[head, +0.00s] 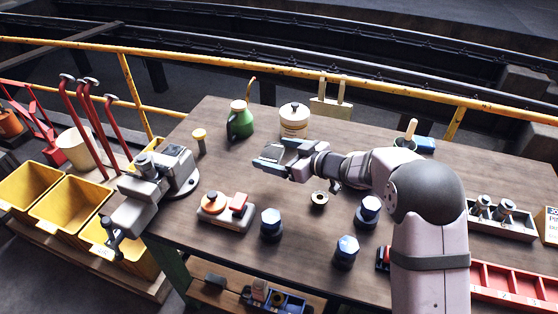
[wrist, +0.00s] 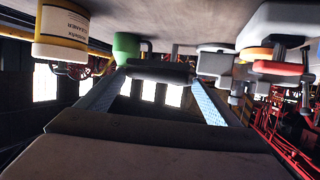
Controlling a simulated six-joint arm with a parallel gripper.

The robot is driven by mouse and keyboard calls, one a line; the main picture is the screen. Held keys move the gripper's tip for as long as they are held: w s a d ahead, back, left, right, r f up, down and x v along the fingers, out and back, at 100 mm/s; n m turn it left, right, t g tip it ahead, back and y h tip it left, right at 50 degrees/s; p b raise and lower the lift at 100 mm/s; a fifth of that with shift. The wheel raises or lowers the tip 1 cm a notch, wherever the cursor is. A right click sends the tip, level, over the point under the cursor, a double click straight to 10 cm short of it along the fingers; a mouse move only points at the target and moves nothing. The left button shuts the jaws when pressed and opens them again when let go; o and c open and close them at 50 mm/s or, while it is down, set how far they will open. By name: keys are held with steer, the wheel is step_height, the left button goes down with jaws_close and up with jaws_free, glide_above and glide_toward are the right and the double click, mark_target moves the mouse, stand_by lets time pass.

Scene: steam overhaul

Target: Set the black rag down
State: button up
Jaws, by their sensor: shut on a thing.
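My gripper (head: 268,157) is over the left middle of the wooden workbench (head: 330,255), with its fingers pointing left. In the wrist view a dark, rolled-looking thing, the black rag (wrist: 158,72), lies across between the two fingertips, and the gripper is shut on it. In the head view the rag (head: 272,153) is only a small dark patch between the fingers. I cannot tell whether it touches the bench top.
A green oil can (head: 240,122) and a white tin (head: 294,120) stand behind my gripper. A vise (head: 165,175) is left. Bare wood surrounds the gripper.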

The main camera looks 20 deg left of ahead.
mark_target(263, 156)
steer(key=shift+s+a+r, duration=0.2)
steer(key=shift+s+a, duration=0.1)
steer(key=shift+a, duration=0.15)
steer(key=a+r, duration=0.1)
steer(key=s+a+r, duration=0.1)
steer(key=shift+s+a+r+p, duration=0.1)
steer(key=shift+a+p, duration=0.2)
steer(key=shift+p, duration=0.1)
steer(key=w+m+t, duration=0.1)
steer(key=w+d+r+m+t+h, duration=0.1)
steer(key=w, duration=0.1)
steer(key=w+d+r+m+t+h, duration=0.1)
steer(key=shift+w+r+m+t, duration=0.1)
steer(key=shift+w+m+t, duration=0.2)
steer(key=shift+w+t, duration=0.1)
steer(key=w+d+f+m+t+h, duration=0.2)
steer(key=w+d+m+h, duration=0.1)
steer(key=d, duration=0.3)
steer(key=w+d+f+m+t+h, duration=0.2)
steer(key=w+d+h, duration=0.1)
steer(key=d, duration=0.2)
steer(key=shift+d+f+m, duration=0.3)
steer(key=shift+d+m, duration=0.1)
steer(key=shift+a+f+p, duration=0.1)
steer(key=shift+f+p, duration=1.5)
steer(key=shift+f, duration=3.35)
